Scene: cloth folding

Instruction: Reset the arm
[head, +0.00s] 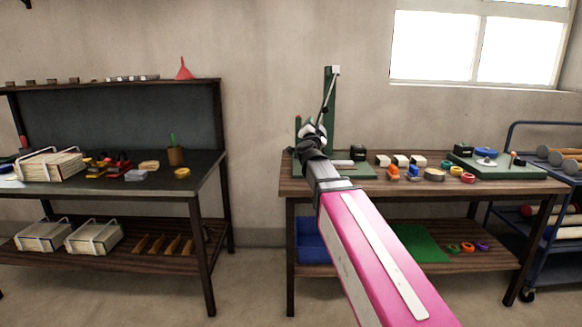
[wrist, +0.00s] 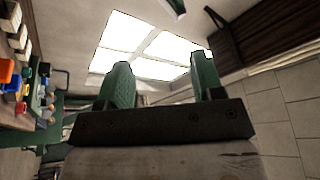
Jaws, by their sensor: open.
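My arm (head: 375,260), with a pink link, reaches up from the bottom right toward the right-hand workbench in the head view. Its wrist end is in front of the back left part of that bench, and the fingertips are hard to make out there. In the wrist view my gripper (wrist: 162,80) has two green fingers standing well apart. Nothing is between them. Behind the fingers are a bright window and the wall. I see no cloth held.
The right workbench (head: 490,187) carries a green stand (head: 330,90), several small coloured items and a green board (head: 500,172). A left workbench (head: 205,165) holds paper stacks and tools. A blue trolley (head: 530,250) stands far right. Floor between the benches is clear.

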